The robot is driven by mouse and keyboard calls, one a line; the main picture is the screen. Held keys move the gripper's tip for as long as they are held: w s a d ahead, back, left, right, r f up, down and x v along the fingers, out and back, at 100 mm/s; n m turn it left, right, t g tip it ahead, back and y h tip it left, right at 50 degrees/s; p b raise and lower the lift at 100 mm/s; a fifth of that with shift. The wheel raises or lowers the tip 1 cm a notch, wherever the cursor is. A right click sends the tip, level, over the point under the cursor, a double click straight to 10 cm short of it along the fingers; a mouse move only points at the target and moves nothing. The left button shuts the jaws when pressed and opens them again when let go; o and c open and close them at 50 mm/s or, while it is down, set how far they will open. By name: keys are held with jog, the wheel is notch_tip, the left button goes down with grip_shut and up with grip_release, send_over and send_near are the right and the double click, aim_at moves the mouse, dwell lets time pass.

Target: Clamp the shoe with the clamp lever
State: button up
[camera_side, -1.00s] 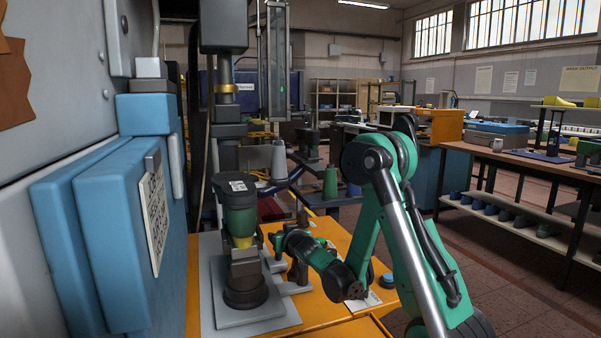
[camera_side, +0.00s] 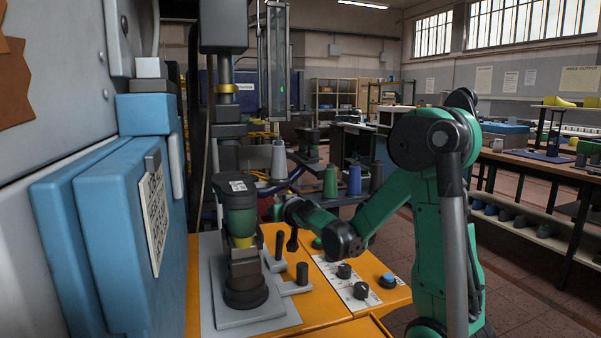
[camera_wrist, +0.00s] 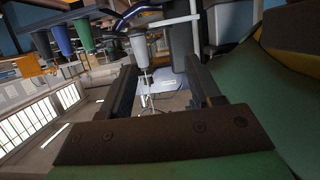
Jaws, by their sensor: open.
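The shoe (camera_side: 240,212), dark green with a yellow part below it and a label on top, stands on a dark post on the grey plate, under a vertical press column. Two short dark upright handles stand to its right: a nearer one (camera_side: 302,271) on a grey arm and one farther back (camera_side: 279,245). I cannot tell which is the clamp lever. My gripper (camera_side: 284,213) is right of the shoe, above the handles. In the wrist view my gripper (camera_wrist: 162,80) has its two dark fingers apart, with nothing held between them. A large green and yellow surface at the right there may be the shoe.
A control panel (camera_side: 352,287) with knobs lies on the orange table (camera_side: 325,325), right of the handles. A blue machine housing (camera_side: 105,230) stands close on the left. Coloured thread cones (camera_side: 330,181) stand behind. A workbench (camera_side: 540,165) is far right.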

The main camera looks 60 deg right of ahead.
aim_at(280, 232)
jog(key=f+g+y, duration=0.1)
jog(key=g, duration=0.1)
jog(key=d+f+g+y, duration=0.1)
jog(key=y, duration=0.1)
jog(key=w+d+g+y, duration=0.1)
jog(key=g, duration=0.1)
jog(key=shift+d+f+m+g+y, duration=0.1)
jog(key=shift+f+m+g+y, duration=0.2)
jog(key=shift+f, duration=0.1)
jog(key=shift+a+g+y, duration=0.6)
jog(key=shift+a+y, duration=0.05)
jog(key=shift+y, duration=0.45)
jog(key=shift+f, duration=0.1)
jog(key=shift+x, duration=2.55)
jog(key=shift+a, duration=0.1)
grip_shut()
